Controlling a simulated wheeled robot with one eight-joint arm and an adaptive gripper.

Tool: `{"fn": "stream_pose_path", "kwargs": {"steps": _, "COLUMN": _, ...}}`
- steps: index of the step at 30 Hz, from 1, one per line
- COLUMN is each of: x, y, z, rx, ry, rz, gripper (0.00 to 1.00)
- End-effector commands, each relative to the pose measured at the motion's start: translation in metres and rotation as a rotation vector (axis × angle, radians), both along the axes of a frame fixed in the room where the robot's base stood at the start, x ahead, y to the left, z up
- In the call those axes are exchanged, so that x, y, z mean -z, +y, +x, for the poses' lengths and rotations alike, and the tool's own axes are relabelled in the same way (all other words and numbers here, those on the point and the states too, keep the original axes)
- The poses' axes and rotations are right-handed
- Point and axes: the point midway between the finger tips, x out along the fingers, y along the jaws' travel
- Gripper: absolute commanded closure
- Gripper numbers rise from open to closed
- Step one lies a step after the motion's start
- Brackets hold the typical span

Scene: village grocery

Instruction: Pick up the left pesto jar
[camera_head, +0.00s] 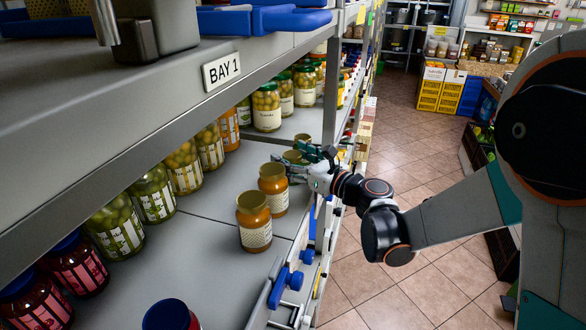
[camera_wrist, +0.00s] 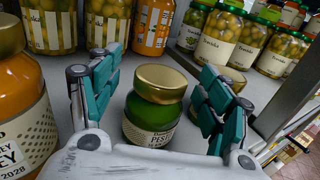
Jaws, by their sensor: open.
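A pesto jar (camera_wrist: 153,105) with a gold lid, green contents and a label reading "PES…" stands upright on the shelf. In the wrist view it is between the two spread fingers of my gripper (camera_wrist: 160,78), with gaps on both sides. A second gold-lidded green jar (camera_wrist: 232,78) stands behind the right finger, mostly hidden; its label cannot be read. In the head view, my gripper (camera_head: 303,163) reaches over the shelf edge around the pesto jar (camera_head: 295,157), which the fingers partly cover.
Two orange honey jars (camera_head: 254,222) (camera_head: 273,188) stand close on the near side; one fills the wrist view's left edge (camera_wrist: 22,110). Pickle and olive jars (camera_head: 185,167) line the back. The upper shelf board (camera_head: 150,110) hangs above. The tiled aisle (camera_head: 400,170) is clear.

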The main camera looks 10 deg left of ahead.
Motion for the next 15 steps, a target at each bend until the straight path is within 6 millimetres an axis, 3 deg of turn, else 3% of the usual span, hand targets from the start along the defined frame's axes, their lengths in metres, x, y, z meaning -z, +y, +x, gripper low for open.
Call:
{"fn": "stream_pose_path", "kwargs": {"steps": 3, "x": 0.0001, "y": -0.0004, "z": -0.0003, "rx": 0.0, "ry": 0.0, "rz": 0.0, "gripper": 0.29}}
{"fn": "stream_pose_path", "kwargs": {"steps": 4, "x": 0.0001, "y": -0.0004, "z": -0.0003, "rx": 0.0, "ry": 0.0, "rz": 0.0, "gripper": 0.33}}
{"fn": "stream_pose_path", "kwargs": {"steps": 11, "x": 0.0001, "y": -0.0005, "z": -0.0005, "rx": 0.0, "ry": 0.0, "rz": 0.0, "gripper": 0.85}}
{"fn": "stream_pose_path", "kwargs": {"steps": 15, "x": -0.0002, "y": -0.0005, "z": -0.0005, "rx": 0.0, "ry": 0.0, "rz": 0.0, "gripper": 0.87}}
